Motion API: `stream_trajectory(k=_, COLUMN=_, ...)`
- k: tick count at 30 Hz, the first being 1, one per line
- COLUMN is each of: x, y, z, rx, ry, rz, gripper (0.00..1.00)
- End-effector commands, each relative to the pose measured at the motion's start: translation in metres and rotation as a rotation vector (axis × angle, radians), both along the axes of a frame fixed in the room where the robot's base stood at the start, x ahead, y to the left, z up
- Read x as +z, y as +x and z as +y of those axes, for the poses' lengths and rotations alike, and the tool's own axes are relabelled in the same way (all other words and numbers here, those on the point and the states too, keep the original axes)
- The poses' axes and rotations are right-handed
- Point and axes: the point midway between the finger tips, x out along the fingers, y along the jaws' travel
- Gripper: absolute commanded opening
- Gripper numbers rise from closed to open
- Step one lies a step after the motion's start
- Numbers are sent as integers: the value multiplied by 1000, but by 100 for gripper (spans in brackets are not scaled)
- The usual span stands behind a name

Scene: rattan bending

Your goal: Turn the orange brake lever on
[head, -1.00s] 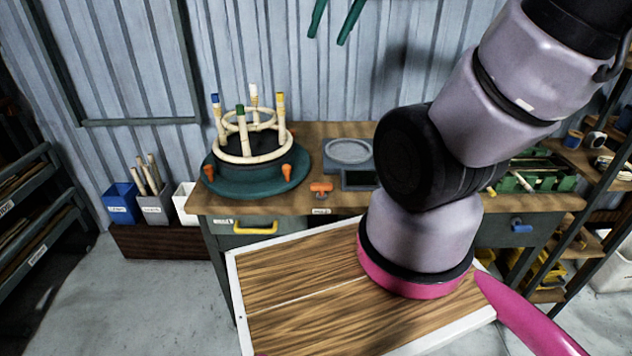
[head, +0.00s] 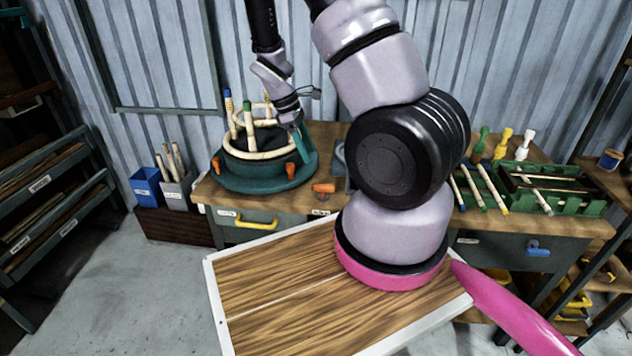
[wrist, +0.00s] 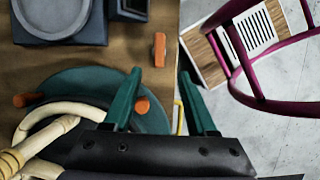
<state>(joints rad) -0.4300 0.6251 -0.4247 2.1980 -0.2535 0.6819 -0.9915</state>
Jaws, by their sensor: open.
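The orange lever (head: 323,188) sits near the front edge of the wooden bench, to the right of the teal turntable (head: 225,180). In the wrist view the orange lever (wrist: 159,50) lies just beyond my fingertips, roughly in line with the gap between them. My gripper (wrist: 160,75) has two teal fingers, open and empty. In the head view my gripper (head: 302,145) hangs over the right side of the turntable, pointing down, apart from the lever. Orange clamps (head: 291,170) also stand on the turntable rim.
A bent rattan frame (head: 260,153) with coloured-tip posts stands on the turntable. A dark grey fixture (wrist: 60,22) is beside the lever. A yellow drawer handle (head: 256,222) sticks out below. A green rack (head: 560,203) is at right.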

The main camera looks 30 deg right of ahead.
Motion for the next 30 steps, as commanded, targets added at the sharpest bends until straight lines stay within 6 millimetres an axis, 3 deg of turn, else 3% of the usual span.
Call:
stream_trajectory(k=8, x=-26, y=-5, z=-10, rx=38, ry=-19, rz=34, gripper=57)
stream_trajectory(k=21, x=-97, y=-22, z=-34, rx=37, ry=-18, rz=32, gripper=57)
stream_trajectory(k=30, x=-111, y=-24, z=-38, rx=39, ry=-16, rz=28, gripper=57)
